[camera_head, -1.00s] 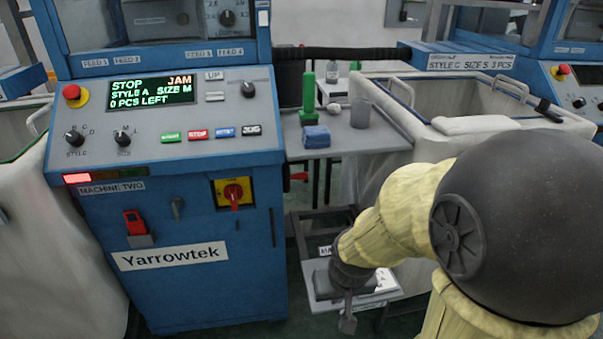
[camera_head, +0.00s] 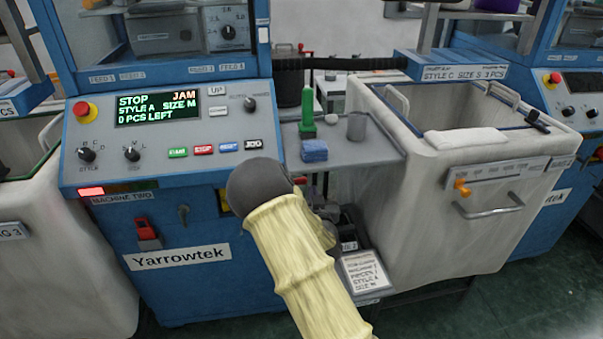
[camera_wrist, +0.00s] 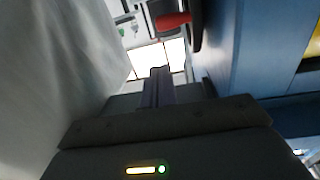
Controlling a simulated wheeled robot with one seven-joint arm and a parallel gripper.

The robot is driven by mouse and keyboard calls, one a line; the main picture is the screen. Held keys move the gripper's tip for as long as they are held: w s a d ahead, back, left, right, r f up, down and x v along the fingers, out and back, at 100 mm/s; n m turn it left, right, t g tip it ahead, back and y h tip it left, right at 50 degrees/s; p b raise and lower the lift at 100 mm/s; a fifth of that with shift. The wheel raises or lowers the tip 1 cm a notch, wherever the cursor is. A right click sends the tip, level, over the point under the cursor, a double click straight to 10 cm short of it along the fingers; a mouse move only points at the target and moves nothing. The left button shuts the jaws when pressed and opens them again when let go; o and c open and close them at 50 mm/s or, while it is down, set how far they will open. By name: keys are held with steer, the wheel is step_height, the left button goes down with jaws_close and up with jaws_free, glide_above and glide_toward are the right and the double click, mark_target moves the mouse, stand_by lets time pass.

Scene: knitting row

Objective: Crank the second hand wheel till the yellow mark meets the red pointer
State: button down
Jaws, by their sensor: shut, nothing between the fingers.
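Machine Two (camera_head: 190,300) is the blue Yarrowtek cabinet, and its screen (camera_head: 158,107) reads STOP and JAM. A red handle (camera_head: 299,180) shows small at the cabinet's right side, just beyond my arm. In the wrist view a red handle (camera_wrist: 172,20) sticks out from a dark wheel-like part (camera_wrist: 195,22) beside the blue side panel. My gripper (camera_wrist: 158,80) is shut and empty, below and apart from that handle in the picture. In the head view my arm hides most of the wheel's place. I cannot make out a yellow mark or red pointer on the wheel.
A large pale bin (camera_head: 400,235) stands close on the right. A label card (camera_head: 364,272) sits low between them.

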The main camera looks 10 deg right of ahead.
mark_target(302, 179)
steer(key=shift+w+a+r+n+t+y, duration=0.2)
steer(key=shift+a+r+n+t+y, duration=0.45)
steer(key=shift+a, duration=0.2)
steer(key=w+f, duration=0.1)
steer(key=w, duration=0.2)
steer(key=w+f+b, duration=0.1)
steer(key=w, duration=0.2)
steer(key=w+f, duration=0.1)
steer(key=w, duration=0.2)
steer(key=shift+f+b, duration=0.1)
steer(key=shift+b, duration=0.2)
